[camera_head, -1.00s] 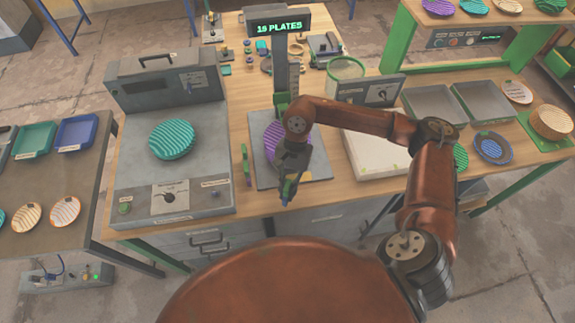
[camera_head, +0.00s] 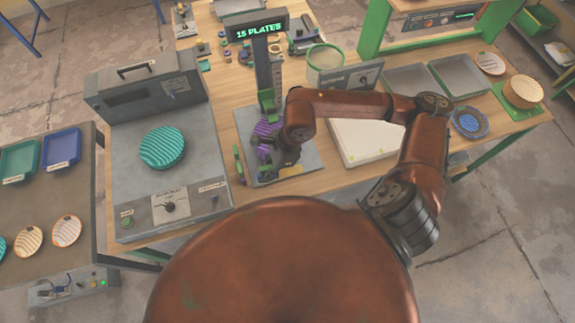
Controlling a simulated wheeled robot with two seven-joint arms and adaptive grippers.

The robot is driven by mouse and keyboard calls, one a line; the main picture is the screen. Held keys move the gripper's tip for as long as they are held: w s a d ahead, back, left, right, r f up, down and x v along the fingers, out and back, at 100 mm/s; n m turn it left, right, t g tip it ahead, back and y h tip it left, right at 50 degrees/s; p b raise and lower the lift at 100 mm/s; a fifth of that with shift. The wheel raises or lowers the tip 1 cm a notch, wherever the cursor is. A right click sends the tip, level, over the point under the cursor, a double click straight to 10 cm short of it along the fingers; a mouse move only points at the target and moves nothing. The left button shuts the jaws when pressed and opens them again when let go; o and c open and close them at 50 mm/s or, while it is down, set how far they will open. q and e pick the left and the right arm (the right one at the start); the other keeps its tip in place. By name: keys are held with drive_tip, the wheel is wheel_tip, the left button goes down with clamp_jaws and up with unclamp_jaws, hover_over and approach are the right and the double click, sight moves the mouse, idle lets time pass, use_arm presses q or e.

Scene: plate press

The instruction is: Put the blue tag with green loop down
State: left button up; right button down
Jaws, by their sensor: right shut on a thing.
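My right gripper (camera_head: 270,165) points down over the grey base (camera_head: 297,160) of the press, close to the purple ribbed plate (camera_head: 264,130). It is shut on the blue tag with green loop; its fingers and wrist hide most of the tag, and I cannot tell whether the tag touches the base. The press post (camera_head: 264,75) stands just behind and carries a sign (camera_head: 257,27) reading "15 PLATES". My left gripper is not in view.
A grey machine with a teal ribbed plate (camera_head: 162,147) stands to the left. A white slab (camera_head: 365,143) lies to the right of the press, with grey trays (camera_head: 455,77) beyond. A small green upright part (camera_head: 238,163) stands at the base's left edge.

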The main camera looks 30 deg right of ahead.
drive_tip(key=w+d+f, duration=0.1)
drive_tip(key=d+f, duration=0.1)
drive_tip(key=d+f+p, duration=0.1)
drive_tip(key=d+f, duration=0.1)
drive_tip(key=d, duration=0.1)
drive_tip(key=w+d+f+p, duration=0.1)
drive_tip(key=d+f, duration=0.1)
drive_tip(key=d, duration=0.1)
drive_tip(key=shift+w+d+f, duration=0.15)
drive_tip(key=shift+w+f, duration=0.15)
drive_tip(key=shift+f, duration=0.05)
drive_tip(key=shift+w+d+f, duration=0.1)
drive_tip(key=shift+d+f, duration=0.15)
drive_tip(key=shift+f, duration=0.1)
drive_tip(key=f, duration=0.3)
drive_tip(key=shift+d+f, duration=0.25)
drive_tip(key=shift+f, duration=0.1)
drive_tip(key=shift+w, duration=0.1)
drive_tip(key=c, duration=2.5)
unclamp_jaws()
drive_tip(key=shift+f, duration=0.15)
drive_tip(key=shift+o, duration=1.2)
